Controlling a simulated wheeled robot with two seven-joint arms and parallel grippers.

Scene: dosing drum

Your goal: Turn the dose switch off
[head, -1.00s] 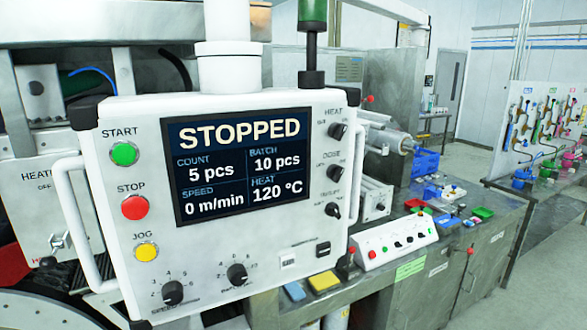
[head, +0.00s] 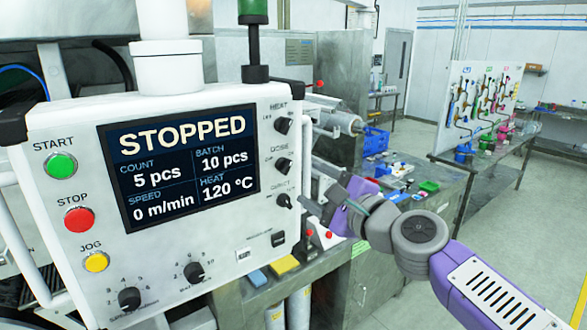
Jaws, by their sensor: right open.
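The dose switch (head: 283,165) is a black rotary knob on the right side of the white control panel (head: 150,262). It sits between the heat knob (head: 283,125) above and a third knob (head: 284,201) below. The exact setting of its pointer is too small to read. My right gripper (head: 311,186) is open, just right of the panel's edge near the dose switch and the lower knob, and appears apart from both. Its jaws seem empty. My left gripper is not in view.
The panel's screen (head: 180,165) reads STOPPED. Start (head: 61,165), stop (head: 79,219) and jog (head: 96,262) buttons line its left side. A grey workbench (head: 400,290) with small trays stands behind my right arm. A signal post rises above the panel.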

